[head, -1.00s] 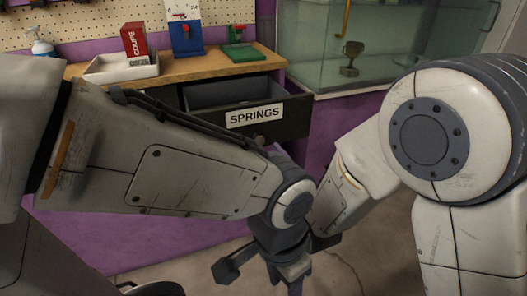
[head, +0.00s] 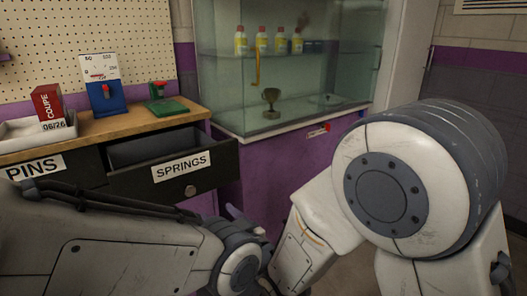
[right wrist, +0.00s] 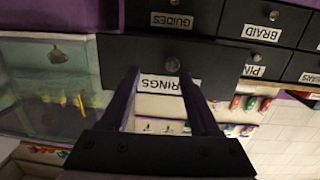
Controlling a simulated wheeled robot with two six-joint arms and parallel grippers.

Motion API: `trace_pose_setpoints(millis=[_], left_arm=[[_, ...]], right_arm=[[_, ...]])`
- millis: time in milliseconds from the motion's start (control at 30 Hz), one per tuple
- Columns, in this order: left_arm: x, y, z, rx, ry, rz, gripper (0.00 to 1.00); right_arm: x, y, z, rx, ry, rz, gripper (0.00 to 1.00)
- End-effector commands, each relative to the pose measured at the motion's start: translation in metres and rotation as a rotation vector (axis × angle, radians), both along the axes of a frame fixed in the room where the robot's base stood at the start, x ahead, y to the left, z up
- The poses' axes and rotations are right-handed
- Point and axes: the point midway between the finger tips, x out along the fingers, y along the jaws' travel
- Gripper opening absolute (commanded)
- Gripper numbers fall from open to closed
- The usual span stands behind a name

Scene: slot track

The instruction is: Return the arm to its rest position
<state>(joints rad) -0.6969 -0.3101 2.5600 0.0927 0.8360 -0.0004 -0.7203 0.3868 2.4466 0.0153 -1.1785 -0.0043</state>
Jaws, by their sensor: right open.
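My right arm (head: 385,195) comes in from the right in the head view, its big shoulder joint nearest the camera. Its gripper (head: 242,222) is only partly visible low in the middle, behind arm links. In the right wrist view the right gripper's purple fingers (right wrist: 158,85) are spread apart with nothing held between them. That view is upside down, and the SPRINGS drawer front (right wrist: 220,60) shows beyond the fingertips. My left arm (head: 120,260) crosses the lower left of the head view; its gripper is not visible.
The SPRINGS drawer (head: 193,188) stands open under the wooden bench (head: 130,122), close to my arms. On the bench are a white tray (head: 30,138), a red box (head: 47,104), a blue stand (head: 106,98) and a green device (head: 164,102).

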Motion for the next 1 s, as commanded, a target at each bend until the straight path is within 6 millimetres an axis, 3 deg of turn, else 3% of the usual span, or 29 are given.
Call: trace_pose_setpoints(millis=[100, 200, 300, 400, 500, 700, 1000], left_arm=[[0.0, 0.0, 0.0, 0.0, 0.0, 0.0, 0.5], [0.0, 0.0, 0.0, 0.0, 0.0, 0.0, 0.5], [0.0, 0.0, 0.0, 0.0, 0.0, 0.0, 0.5], [0.0, 0.0, 0.0, 0.0, 0.0, 0.0, 0.5], [0.0, 0.0, 0.0, 0.0, 0.0, 0.0, 0.5], [0.0, 0.0, 0.0, 0.0, 0.0, 0.0, 0.5], [0.0, 0.0, 0.0, 0.0, 0.0, 0.0, 0.5]], right_arm=[[0.024, -0.053, -0.024, -0.105, 0.139, -0.113, 0.63], [0.033, -0.115, -0.052, -0.21, 0.315, -0.229, 0.63], [0.024, -0.175, -0.077, -0.296, 0.502, -0.335, 0.63], [0.006, -0.22, -0.094, -0.351, 0.659, -0.412, 0.63], [-0.014, -0.251, -0.104, -0.384, 0.783, -0.465, 0.63], [-0.051, -0.293, -0.115, -0.42, 0.973, -0.54, 0.63], [-0.101, -0.329, -0.119, -0.439, 1.187, -0.609, 0.63]])
